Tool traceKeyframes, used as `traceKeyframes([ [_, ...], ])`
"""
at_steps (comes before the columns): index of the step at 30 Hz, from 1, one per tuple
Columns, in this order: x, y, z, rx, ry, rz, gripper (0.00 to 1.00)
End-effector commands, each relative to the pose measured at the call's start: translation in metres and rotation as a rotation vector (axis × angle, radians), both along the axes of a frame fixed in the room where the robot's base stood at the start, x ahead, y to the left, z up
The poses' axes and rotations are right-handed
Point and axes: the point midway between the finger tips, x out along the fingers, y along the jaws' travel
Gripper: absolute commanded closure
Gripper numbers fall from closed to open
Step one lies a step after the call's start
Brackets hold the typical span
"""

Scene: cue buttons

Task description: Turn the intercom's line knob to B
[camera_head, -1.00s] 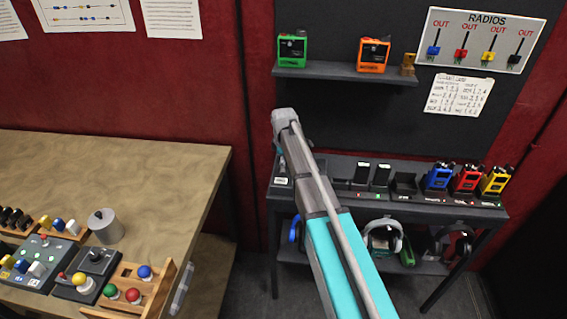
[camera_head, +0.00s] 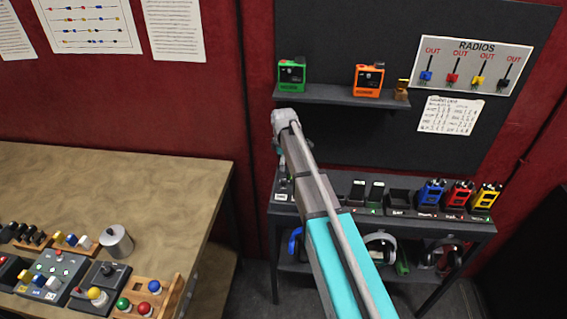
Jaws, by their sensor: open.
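A small dark unit with a pale label (camera_head: 282,197) sits at the left end of the charging counter; it may be the intercom, but I cannot tell. No line knob or letter B can be made out. My arm reaches up across the middle of the view, and its end stands in front of the counter's left part. My gripper (camera_head: 281,160) points down from the arm's end, above the labelled unit in the picture. It is small and partly hidden by my arm, and I see nothing held in it.
The counter (camera_head: 335,209) carries chargers and blue (camera_head: 431,194), red (camera_head: 459,195) and yellow (camera_head: 487,197) radios. Above is a shelf (camera_head: 335,95) with green (camera_head: 291,76) and orange (camera_head: 368,80) radios. A desk (camera_head: 110,185) with button boxes and a grey cylinder (camera_head: 116,241) stands left.

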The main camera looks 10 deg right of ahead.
Motion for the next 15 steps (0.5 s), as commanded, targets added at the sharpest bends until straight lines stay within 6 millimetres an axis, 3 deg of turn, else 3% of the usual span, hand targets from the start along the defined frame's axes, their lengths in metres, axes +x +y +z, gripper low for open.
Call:
traceKeyframes([
  [15,0.000,0.000,0.046,0.000,0.000,0.000,0.33],
])
